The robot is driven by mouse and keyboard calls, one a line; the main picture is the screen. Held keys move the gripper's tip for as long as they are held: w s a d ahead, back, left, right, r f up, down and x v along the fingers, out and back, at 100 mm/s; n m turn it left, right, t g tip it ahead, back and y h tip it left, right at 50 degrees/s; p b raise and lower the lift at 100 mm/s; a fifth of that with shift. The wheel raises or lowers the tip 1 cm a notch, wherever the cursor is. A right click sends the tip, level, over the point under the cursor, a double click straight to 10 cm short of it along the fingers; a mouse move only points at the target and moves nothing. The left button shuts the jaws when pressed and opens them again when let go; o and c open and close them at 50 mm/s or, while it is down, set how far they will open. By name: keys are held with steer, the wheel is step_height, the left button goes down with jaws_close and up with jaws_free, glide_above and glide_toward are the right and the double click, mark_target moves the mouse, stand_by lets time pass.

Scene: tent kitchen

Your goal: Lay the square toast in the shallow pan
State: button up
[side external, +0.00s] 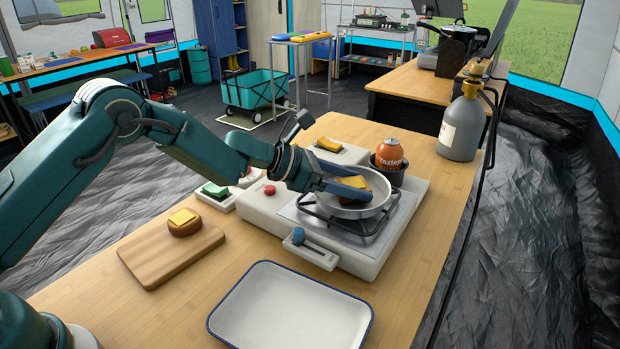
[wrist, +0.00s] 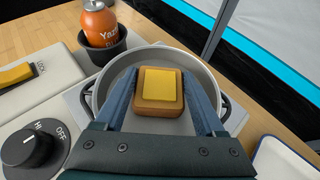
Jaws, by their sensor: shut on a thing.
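The square toast (wrist: 159,107), brown with a yellow square on top, is between the two fingers of my gripper (wrist: 160,95) in the wrist view. In the side view the toast (side external: 354,194) is inside the rim of the shallow pan. My gripper (side external: 352,185) is shut on it. The shallow pan (side external: 374,209) is a round grey metal pan on the stove's burner; its rim (wrist: 206,72) surrounds the toast in the wrist view. I cannot tell whether the toast touches the pan's floor. Part of the pan is hidden by my fingers.
The stove (side external: 392,249) has an orange canister (side external: 390,152) in a dark cup behind the pan. A round toast (side external: 184,225) with a yellow square lies on a wooden board (side external: 165,258). An empty white tray (side external: 290,310) is at the front. A gas bottle (side external: 462,128) stands at the right.

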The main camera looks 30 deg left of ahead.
steer(key=o, duration=1.3)
steer(key=shift+r, duration=0.1)
steer(key=v, duration=1.1)
steer(key=shift+s+a+r, duration=0.1)
steer(key=shift+s+a, duration=0.1)
steer(key=shift+a, duration=0.05)
steer(key=shift+s+r, duration=0.15)
steer(key=shift+s, duration=0.05)
steer(key=s+d+r+m+g, duration=0.2)
steer(key=s+d+r+m, duration=0.1)
steer(key=s+m, duration=0.4)
steer(key=s+d+r+m+g, duration=0.2)
steer(key=s+d+r+m, duration=0.1)
steer(key=s+m, duration=0.4)
steer(key=s+a+f+m+y, duration=0.1)
steer(key=s+a+m+y, duration=0.2)
steer(key=s+m, duration=0.1)
steer(key=s+a+f+m+y, duration=0.1)
steer(key=s+a+m+y, duration=0.2)
steer(key=s+a+m, duration=0.1)
steer(key=s+a+f+m+y, duration=0.1)
steer(key=s+a+m+y, duration=0.1)
steer(key=s+a+m, duration=0.1)
steer(key=shift+s+a+f+m+y, duration=0.1)
steer(key=shift+s+f+m+y, duration=0.15)
steer(key=shift+m, duration=0.3)
steer(key=shift+s+a+f+m+y, duration=0.1)
steer(key=shift+s+m+y, duration=0.05)
steer(key=shift+s+m, duration=0.35)
